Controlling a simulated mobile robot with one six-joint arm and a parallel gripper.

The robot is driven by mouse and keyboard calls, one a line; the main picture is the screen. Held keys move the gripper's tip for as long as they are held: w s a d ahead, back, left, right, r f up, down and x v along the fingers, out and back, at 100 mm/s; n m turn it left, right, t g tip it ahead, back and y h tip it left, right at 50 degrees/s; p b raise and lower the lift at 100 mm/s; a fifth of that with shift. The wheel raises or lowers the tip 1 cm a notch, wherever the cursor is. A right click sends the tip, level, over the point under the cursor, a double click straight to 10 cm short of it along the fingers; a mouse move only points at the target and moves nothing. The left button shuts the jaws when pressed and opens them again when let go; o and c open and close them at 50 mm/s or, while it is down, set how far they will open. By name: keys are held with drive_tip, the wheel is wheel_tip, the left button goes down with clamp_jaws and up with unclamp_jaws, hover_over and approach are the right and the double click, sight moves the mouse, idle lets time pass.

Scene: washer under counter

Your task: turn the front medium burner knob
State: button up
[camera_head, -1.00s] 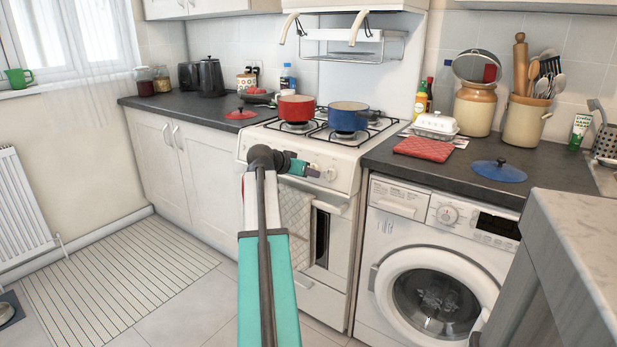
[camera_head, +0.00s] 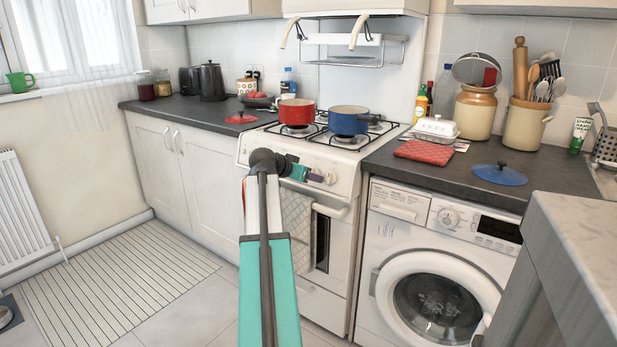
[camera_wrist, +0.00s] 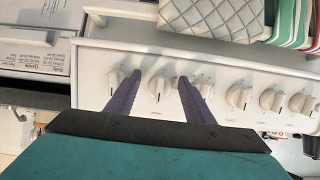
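The stove's white control panel (camera_wrist: 225,75) carries a row of several white knobs. My gripper (camera_wrist: 159,77) has two purple fingers, apart, pointing at the panel. One knob (camera_wrist: 157,87) shows in the gap between the fingers, with space on both sides. Another knob (camera_wrist: 113,82) lies just left of the fingers, and one more (camera_wrist: 203,78) is partly behind the right finger. I cannot tell which is the front medium one, as the labels are too small. In the head view, my gripper (camera_head: 322,178) is close in front of the panel and hides most knobs.
A red pot (camera_head: 296,112) and a blue pot (camera_head: 348,121) stand on the hob. A checked towel (camera_head: 297,218) hangs on the oven front below the panel; it also shows in the wrist view (camera_wrist: 212,14). The washer (camera_head: 437,262) is at right. A grey counter corner (camera_head: 580,250) is near right.

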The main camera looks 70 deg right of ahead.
drive_tip(key=p+v, duration=0.2)
drive_tip(key=v, duration=1.2)
idle(0.5)
